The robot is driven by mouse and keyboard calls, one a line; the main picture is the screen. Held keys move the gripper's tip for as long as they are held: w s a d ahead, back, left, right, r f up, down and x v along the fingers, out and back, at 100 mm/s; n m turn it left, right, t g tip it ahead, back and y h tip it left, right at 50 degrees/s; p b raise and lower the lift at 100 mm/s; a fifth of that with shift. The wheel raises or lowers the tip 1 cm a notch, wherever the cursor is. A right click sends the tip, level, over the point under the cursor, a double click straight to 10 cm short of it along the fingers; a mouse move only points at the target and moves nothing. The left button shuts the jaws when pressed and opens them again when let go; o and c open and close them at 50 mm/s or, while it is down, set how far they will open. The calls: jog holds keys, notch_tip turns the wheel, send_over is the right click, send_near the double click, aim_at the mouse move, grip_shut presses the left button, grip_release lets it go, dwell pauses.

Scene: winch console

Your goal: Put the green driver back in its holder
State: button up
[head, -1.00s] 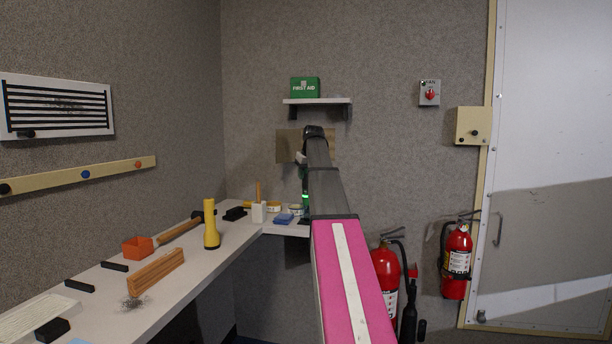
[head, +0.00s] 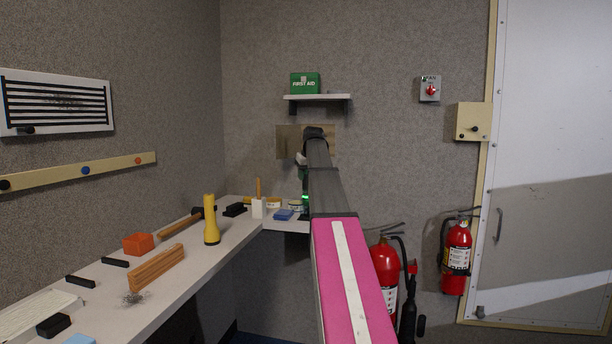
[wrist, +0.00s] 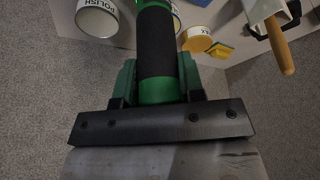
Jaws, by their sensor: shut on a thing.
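The green driver has a green and black handle (wrist: 156,45), which runs up through the middle of the wrist view. My gripper (wrist: 156,82) is shut on it, with one green finger on each side of the handle. In the head view a small green part of the gripper or driver (head: 305,198) shows beside my arm, above the far end of the bench. The driver's tip is hidden. A white block (head: 258,208) with a wooden handle in it stands on the bench; it also shows in the wrist view (wrist: 262,8). I cannot tell which thing is the driver's holder.
A yellow flashlight (head: 211,220) stands on the bench (head: 225,247). A shelf (head: 318,97) with a first aid box hangs above. Fire extinguishers (head: 457,258) are at right.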

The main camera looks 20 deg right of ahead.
jog(key=shift+f, duration=0.65)
jog(key=o, duration=1.2)
jog(key=v, duration=1.1)
